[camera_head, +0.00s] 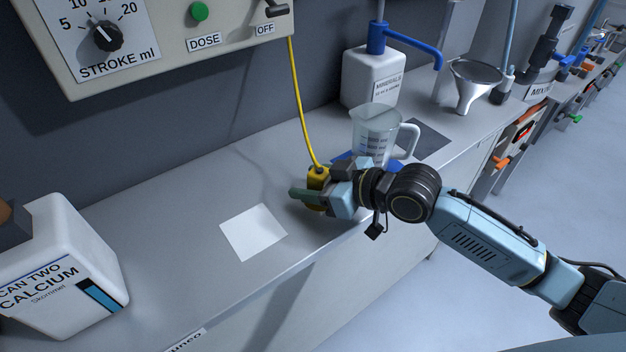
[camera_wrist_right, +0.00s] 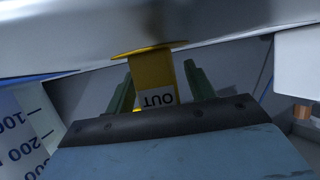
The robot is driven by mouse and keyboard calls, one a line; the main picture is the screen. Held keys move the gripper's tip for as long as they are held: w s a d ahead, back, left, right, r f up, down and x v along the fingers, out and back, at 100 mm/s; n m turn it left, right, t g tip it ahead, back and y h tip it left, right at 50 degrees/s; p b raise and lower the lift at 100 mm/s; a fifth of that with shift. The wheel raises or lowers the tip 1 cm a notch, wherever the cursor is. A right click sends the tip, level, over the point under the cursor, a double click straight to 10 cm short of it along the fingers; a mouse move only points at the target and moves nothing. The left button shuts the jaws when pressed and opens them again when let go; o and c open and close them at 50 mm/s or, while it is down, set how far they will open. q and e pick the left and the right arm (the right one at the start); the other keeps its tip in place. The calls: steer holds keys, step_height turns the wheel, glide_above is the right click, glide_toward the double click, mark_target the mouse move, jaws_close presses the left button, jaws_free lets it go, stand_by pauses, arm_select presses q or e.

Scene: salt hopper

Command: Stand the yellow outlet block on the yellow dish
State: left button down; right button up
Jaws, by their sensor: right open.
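The yellow outlet block (camera_head: 318,176), with a yellow cord at its top, is on the bench near its front edge. In the right wrist view the block (camera_wrist_right: 165,72) carries an OUT label and appears upside down. A thin yellow rim (camera_wrist_right: 148,49) lies at its bench end. I cannot tell whether this is the dish or the block's own foot. No separate yellow dish shows clearly. My right gripper (camera_head: 306,194) is open, with its green fingers (camera_wrist_right: 158,88) on either side of the block; a gap shows on one side. My left gripper is not in view.
A measuring jug (camera_head: 373,135) stands just behind my right gripper, with a white pump bottle (camera_head: 371,78) and a steel funnel (camera_head: 474,80) beyond. A white sheet (camera_head: 253,231) lies to the left. A calcium can (camera_head: 75,265) stands at far left. The bench between is clear.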

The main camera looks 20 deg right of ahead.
steer(key=shift+r, duration=0.1)
steer(key=shift+s+d+r, duration=0.1)
steer(key=shift+d+r, duration=0.05)
steer(key=p+v, duration=0.1)
steer(key=v, duration=0.9)
steer(key=shift+d, duration=0.15)
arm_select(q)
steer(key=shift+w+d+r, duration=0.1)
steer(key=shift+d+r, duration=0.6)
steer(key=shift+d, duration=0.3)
arm_select(e)
steer(key=shift+s+d+r, duration=0.3)
steer(key=shift+s+d, duration=0.05)
steer(key=shift+s, duration=0.15)
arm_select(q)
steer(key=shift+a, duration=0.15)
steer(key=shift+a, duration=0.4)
